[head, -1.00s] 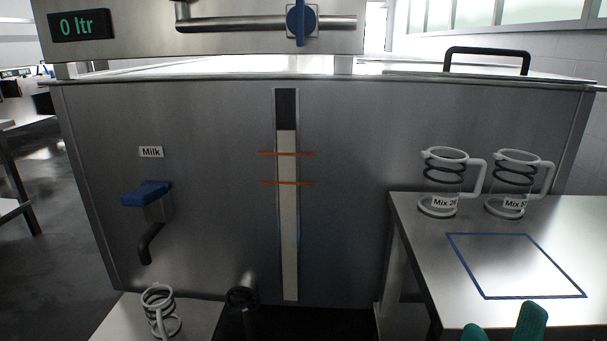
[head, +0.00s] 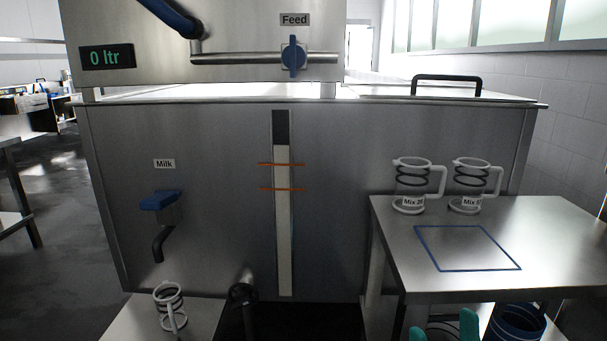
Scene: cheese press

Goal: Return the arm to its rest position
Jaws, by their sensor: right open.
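My right gripper (head: 444,330) shows at the bottom edge of the head view. Its two teal fingertips are apart with nothing seen between them, so it is open. It is below and in front of the steel side table (head: 560,225). The rest of my right arm is out of the picture. My left gripper and arm are not in view.
Two clear jugs, Mix 26 (head: 411,190) and Mix 57 (head: 470,188), stand on the side table behind an empty blue outline (head: 467,270). A steel vat (head: 200,240) fills the middle. Another jug (head: 170,305) stands below the Milk tap (head: 160,202). A dark blue container (head: 516,322) is under the table.

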